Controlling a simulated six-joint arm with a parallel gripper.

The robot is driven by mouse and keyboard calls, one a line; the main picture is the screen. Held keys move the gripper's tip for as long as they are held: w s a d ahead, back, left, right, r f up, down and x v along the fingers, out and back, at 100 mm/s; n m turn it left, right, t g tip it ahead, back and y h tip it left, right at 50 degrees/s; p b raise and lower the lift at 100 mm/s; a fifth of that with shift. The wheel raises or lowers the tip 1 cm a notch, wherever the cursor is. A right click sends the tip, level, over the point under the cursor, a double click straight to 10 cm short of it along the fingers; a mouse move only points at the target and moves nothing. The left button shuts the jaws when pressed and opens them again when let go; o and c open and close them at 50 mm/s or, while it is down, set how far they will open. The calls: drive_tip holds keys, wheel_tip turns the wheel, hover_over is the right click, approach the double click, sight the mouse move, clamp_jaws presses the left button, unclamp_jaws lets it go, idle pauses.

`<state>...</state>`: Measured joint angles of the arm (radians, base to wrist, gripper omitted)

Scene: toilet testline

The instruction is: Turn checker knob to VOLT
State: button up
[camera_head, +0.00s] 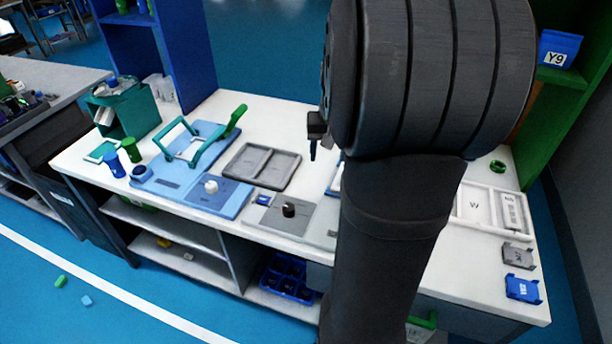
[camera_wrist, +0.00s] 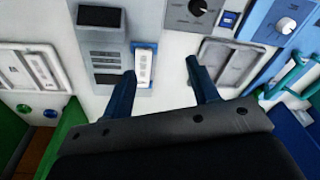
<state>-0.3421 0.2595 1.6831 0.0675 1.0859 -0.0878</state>
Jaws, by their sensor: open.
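A grey panel with a round black knob (camera_head: 288,210) lies at the front middle of the table; the knob also shows at the top edge of the wrist view (camera_wrist: 198,7). A blue panel with a white knob (camera_head: 211,186) is to its left, and this knob shows at upper right in the wrist view (camera_wrist: 286,25). I cannot tell which one is the checker, and the markings, including VOLT, are not readable. My gripper (camera_wrist: 160,76) is open and empty above the table, its dark blue fingers (camera_head: 313,150) apart from both knobs. My arm hides part of the table.
A grey device with dark screens (camera_wrist: 103,45) and a white-labelled piece (camera_wrist: 144,65) lie below my fingers. A grey two-part tray (camera_head: 262,167) lies behind the knob panels. A green handle (camera_head: 190,140) stands up at left. White trays (camera_head: 490,208) are at right.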

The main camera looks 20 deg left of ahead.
sight(289, 207)
drive_tip(key=s+a+f+n+g+h, duration=0.1)
drive_tip(key=s+a+f+n, duration=0.2)
drive_tip(key=a, duration=0.7)
drive_tip(key=shift+n, duration=0.7)
wheel_tip(289, 207, down, 16)
drive_tip(key=shift+d+f, duration=0.1)
drive_tip(key=shift+f, duration=0.15)
drive_tip(key=c, duration=1)
drive_tip(key=shift+o, duration=0.2)
drive_tip(key=shift+m, duration=0.4)
drive_tip(key=m, duration=0.4)
drive_tip(key=shift+m, duration=0.3)
drive_tip(key=m, duration=0.5)
drive_tip(key=shift+m, duration=0.3)
